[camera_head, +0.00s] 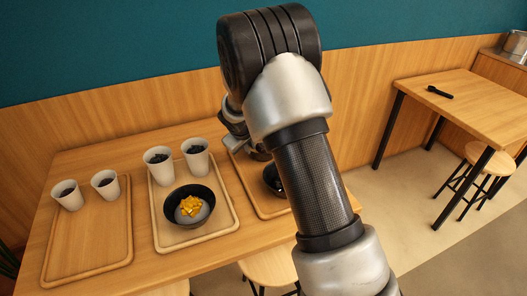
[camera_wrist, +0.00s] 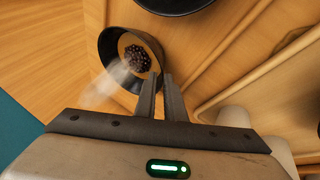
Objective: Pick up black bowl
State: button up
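A black bowl (camera_wrist: 107,50) with tan contents and a cluster of dark beans shows at the upper left of the wrist view. My gripper (camera_wrist: 161,77) has its two fingers close together, with the tips at this bowl's right rim. Whether the rim is between them is unclear. In the head view, a black bowl (camera_head: 268,181) on the right tray is mostly hidden behind my arm, and my gripper (camera_head: 257,153) is just above it, partly hidden. Another black bowl (camera_head: 186,221) with a grey scoop and yellow topping sits on the middle tray.
The wooden table holds a left tray (camera_head: 92,250), a middle tray (camera_head: 220,222) and a right tray (camera_head: 243,172). Two white cups with dark contents stand on each of the left and middle trays. A second table (camera_head: 465,95) with stools is at the right.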

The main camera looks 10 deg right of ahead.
jog(key=b+x, duration=0.1)
jog(key=x, duration=0.5)
jog(key=shift+f, duration=0.3)
grip_shut()
jog(key=shift+r, duration=0.1)
notch_tip(320, 180, up, 10)
jog(key=p, duration=0.2)
